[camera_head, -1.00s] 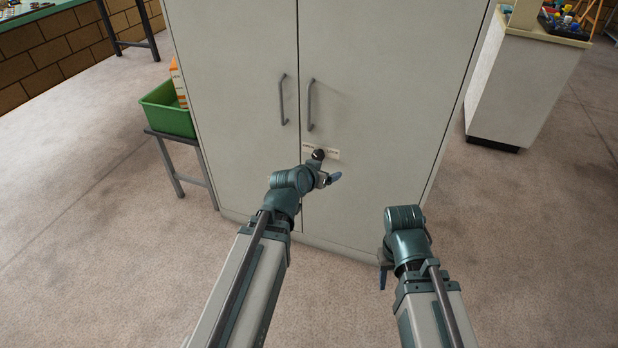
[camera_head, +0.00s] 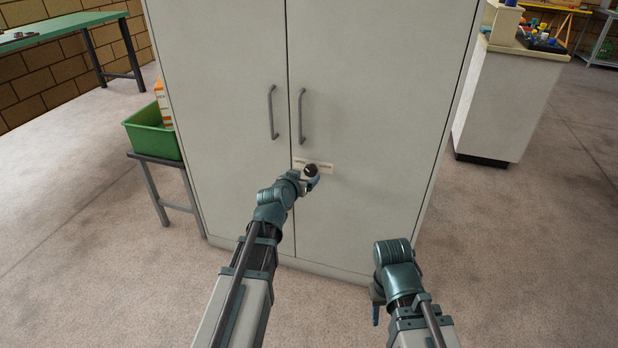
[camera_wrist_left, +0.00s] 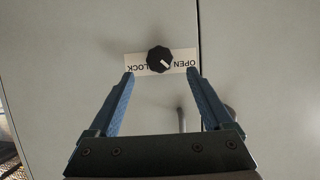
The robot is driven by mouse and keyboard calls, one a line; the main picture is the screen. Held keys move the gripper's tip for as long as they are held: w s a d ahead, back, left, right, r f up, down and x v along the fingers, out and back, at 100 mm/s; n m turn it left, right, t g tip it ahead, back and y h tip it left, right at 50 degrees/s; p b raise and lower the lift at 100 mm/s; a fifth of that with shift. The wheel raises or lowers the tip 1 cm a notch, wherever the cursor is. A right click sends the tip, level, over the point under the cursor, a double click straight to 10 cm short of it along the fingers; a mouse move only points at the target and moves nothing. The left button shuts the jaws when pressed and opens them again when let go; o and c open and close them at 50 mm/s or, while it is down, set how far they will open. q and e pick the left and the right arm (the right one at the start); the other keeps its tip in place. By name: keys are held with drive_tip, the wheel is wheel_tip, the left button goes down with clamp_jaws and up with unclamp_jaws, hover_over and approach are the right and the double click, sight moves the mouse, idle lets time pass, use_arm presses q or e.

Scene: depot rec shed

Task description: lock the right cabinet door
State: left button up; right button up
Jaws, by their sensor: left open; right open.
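The closed grey right cabinet door (camera_head: 385,90) bears a dark round knob (camera_head: 311,170) over a white label strip (camera_head: 328,168), below its handle (camera_head: 302,115). In the left wrist view the knob (camera_wrist_left: 158,58) sits between the upside-down words LOCK, on the left, and OPEN, on the right. Its white mark points to the lower right, on the OPEN side. My left gripper (camera_wrist_left: 160,74) is open, its blue fingertips to either side of and just short of the knob, not closed on it. My right gripper (camera_head: 376,308) hangs low before the cabinet, empty, its jaws mostly hidden.
The left cabinet door (camera_head: 220,90) is shut, with its own handle (camera_head: 272,112). A green bin (camera_head: 152,135) stands on a small table at the left. A white counter (camera_head: 508,100) stands at the right. The carpet between cabinet and counter is clear.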

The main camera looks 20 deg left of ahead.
sight(310, 171)
use_arm(q)
drive_tip(key=b+x, duration=0.2)
drive_tip(key=x, duration=0.4)
drive_tip(key=shift+w+f, duration=0.2)
drive_tip(key=shift+w, duration=0.1)
clamp_jaws()
